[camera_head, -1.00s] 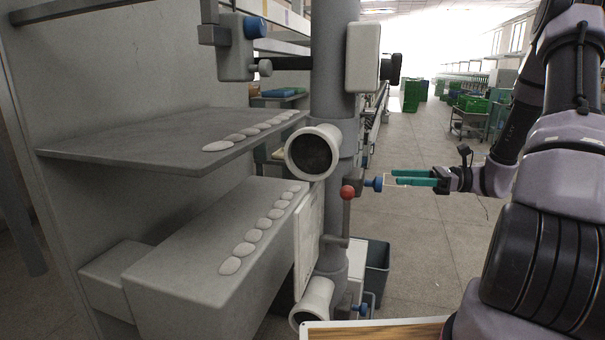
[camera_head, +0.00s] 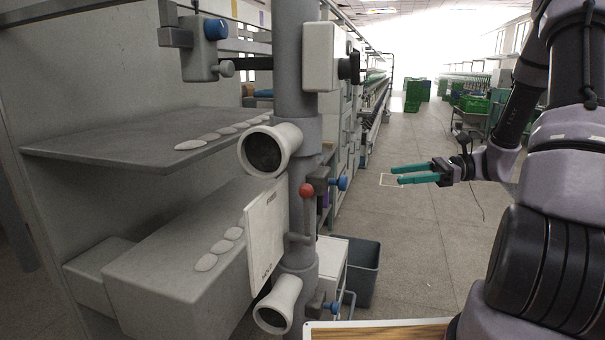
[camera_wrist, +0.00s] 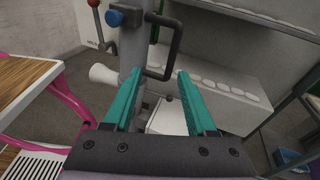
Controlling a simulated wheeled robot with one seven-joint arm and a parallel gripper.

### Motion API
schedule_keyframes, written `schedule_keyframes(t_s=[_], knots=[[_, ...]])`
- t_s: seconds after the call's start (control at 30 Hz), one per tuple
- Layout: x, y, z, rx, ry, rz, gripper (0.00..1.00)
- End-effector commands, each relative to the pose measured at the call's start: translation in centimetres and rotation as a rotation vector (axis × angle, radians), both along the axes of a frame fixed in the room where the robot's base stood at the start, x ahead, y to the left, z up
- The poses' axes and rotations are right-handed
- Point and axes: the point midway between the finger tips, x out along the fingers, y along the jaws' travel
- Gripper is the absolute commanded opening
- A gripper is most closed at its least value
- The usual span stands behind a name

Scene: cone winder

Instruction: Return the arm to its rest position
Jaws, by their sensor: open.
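My gripper (camera_head: 417,174) is open, with its two teal fingers apart and nothing between them. In the head view it is right of the machine's grey column, over the aisle floor and clear of the machine. In the wrist view the gripper (camera_wrist: 156,100) points at the machine, whose column (camera_wrist: 132,50), blue knob (camera_wrist: 122,17) and red ball lever (camera_wrist: 94,3) lie beyond the fingers. My arm comes in from the right edge of the head view, bent and raised.
The machine's red ball lever (camera_head: 307,190) and blue knob (camera_head: 342,183) stick out left of my gripper. A dark bin (camera_head: 362,272) stands on the floor below. A wooden-topped surface (camera_head: 380,331) is at the bottom edge. The aisle floor (camera_head: 410,250) is free.

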Motion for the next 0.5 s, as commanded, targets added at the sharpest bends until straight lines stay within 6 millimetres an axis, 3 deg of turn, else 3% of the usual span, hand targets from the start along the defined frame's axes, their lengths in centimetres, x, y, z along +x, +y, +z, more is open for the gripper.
schedule_keyframes(t_s=[0.27, 0.5], knots=[[-2.6, 1.8, 2.0, -0.198, -0.113, 0.130, 0.57], [-6.4, 3.2, 4.6, -0.500, -0.316, 0.298, 0.57]])
